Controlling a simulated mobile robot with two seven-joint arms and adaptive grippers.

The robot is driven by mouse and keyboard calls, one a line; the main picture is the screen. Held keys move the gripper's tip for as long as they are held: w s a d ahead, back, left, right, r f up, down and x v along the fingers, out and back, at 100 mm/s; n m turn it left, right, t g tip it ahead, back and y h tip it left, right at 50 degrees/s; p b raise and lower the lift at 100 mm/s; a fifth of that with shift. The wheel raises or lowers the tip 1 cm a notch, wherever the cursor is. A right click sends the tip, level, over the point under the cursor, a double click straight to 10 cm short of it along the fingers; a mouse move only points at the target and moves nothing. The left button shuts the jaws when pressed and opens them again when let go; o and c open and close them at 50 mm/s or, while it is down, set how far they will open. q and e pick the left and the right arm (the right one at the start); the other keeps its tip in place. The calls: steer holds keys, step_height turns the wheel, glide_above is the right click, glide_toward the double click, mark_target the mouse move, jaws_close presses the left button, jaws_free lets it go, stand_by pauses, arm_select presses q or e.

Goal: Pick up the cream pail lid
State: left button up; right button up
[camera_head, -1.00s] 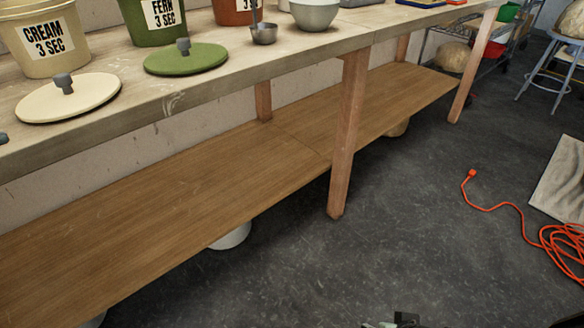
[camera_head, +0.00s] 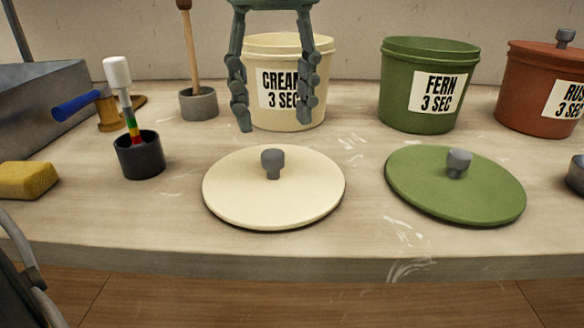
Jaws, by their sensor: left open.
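The cream pail lid (camera_head: 240,196) lies flat on the worktable, a pale disc with a dark grey knob (camera_head: 273,162) standing up at its middle. My left gripper (camera_head: 274,122) hangs at top centre with its fingers pointing down. It is open and empty, its fingers well apart, beyond and above the lid and not touching it. The fingers partly cover the cream pail (camera_head: 290,115), which stands open behind the lid with its "CREAM 3 SEC" label partly hidden. My right gripper is not in view.
The green lid (camera_head: 430,190) lies to the right, before the open fern pail (camera_head: 405,95). A rust pail (camera_head: 520,95) stands far right. A dark cup (camera_head: 140,160), grey pot (camera_head: 199,104) and yellow sponge (camera_head: 25,180) are left. The table's front edge (camera_head: 300,270) is close to the lid.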

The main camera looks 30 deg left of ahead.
mark_target(273, 154)
arm_select(q)
steer(key=f, duration=0.6)
steer(key=shift+s+a+f, duration=0.1)
steer(key=shift+a+f, duration=0.1)
steer(key=shift+f, duration=0.2)
jaws_close()
